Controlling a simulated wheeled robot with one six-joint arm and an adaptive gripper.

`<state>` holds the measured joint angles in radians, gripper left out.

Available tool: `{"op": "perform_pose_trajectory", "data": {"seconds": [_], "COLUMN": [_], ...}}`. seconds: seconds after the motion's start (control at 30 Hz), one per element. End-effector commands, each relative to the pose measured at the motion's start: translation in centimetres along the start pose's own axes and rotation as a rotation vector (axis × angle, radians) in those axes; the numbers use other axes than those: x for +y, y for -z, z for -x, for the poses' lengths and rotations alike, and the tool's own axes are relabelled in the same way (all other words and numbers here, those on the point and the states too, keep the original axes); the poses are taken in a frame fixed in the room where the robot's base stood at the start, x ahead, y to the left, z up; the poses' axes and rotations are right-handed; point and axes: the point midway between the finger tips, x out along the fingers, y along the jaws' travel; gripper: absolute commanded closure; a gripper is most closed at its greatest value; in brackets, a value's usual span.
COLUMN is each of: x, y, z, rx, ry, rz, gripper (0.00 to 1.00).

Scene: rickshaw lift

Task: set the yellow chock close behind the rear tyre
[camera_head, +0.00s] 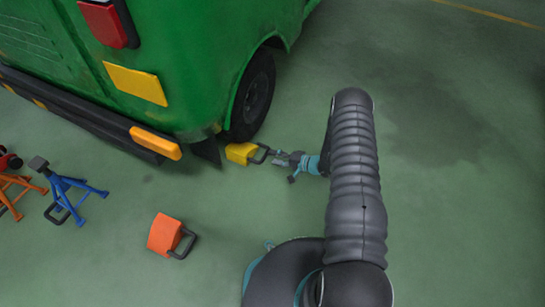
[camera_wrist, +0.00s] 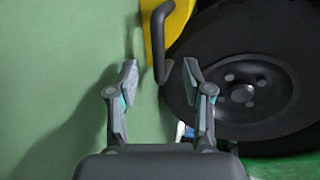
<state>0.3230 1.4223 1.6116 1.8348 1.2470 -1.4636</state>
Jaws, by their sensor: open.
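The yellow chock (camera_head: 239,153) sits on the green floor just behind the rear tyre (camera_head: 254,95) of the green rickshaw, close to it. Its dark loop handle (camera_head: 260,153) points toward my gripper (camera_head: 287,159). In the wrist view the chock (camera_wrist: 180,22) is at the top, beside the tyre (camera_wrist: 228,50), partly cut off by the frame. Its handle (camera_wrist: 158,45) reaches down toward the gap between my fingers. My gripper (camera_wrist: 160,80) is open, with its two fingers apart on either side of the handle's end. I cannot tell whether chock and tyre touch.
An orange chock (camera_head: 164,233) with a dark handle lies on the floor at the lower left. A blue jack stand (camera_head: 66,190) and an orange stand (camera_head: 14,188) are at the far left. The rickshaw's bumper (camera_head: 80,110) overhangs nearby. The floor to the right is clear.

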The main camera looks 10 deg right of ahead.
Motion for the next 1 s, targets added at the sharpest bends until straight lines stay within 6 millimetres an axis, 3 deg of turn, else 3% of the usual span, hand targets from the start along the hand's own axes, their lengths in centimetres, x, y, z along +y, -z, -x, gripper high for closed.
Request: {"op": "perform_pose_trajectory", "data": {"seconds": [0.6, 1.0], "x": [-0.1, 0.0], "y": [0.0, -0.1], "z": [3.4, 3.9], "rx": [0.001, -0.001], "ry": [0.001, 0.001], "rz": [0.000, 0.000], "gripper": [0.50, 0.50]}}
